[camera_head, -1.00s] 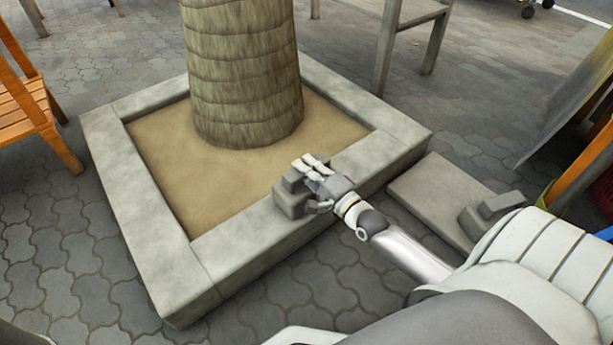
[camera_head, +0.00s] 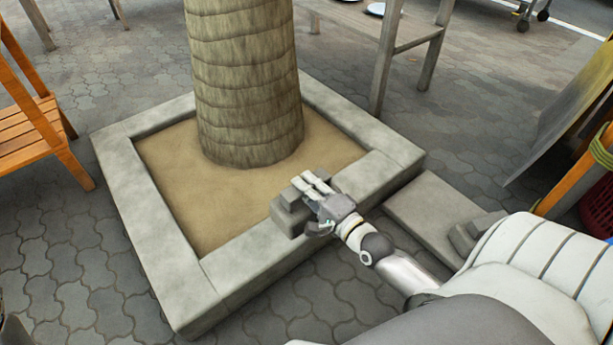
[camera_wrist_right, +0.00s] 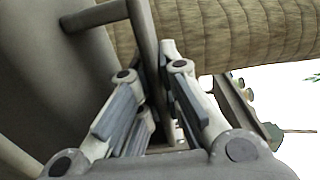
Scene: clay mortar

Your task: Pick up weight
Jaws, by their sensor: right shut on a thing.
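A grey block-like weight (camera_head: 288,212) sits at the front right rim of the square stone planter (camera_head: 235,262). My right gripper (camera_head: 312,186) reaches it from the right, with its fingers over the weight's top. In the right wrist view the weight's grey body (camera_wrist_right: 50,75) fills the left side, and its bar handle (camera_wrist_right: 146,45) runs down between the fingers. My right gripper (camera_wrist_right: 155,75) is shut on this handle. In the head view the fingers partly hide the weight, and I cannot tell if it is clear of the rim. My left gripper is not in view.
A thick tree trunk (camera_head: 245,85) rises from the planter's sand, close behind the weight. An orange wooden chair (camera_head: 30,130) is at left. Paving in front is clear.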

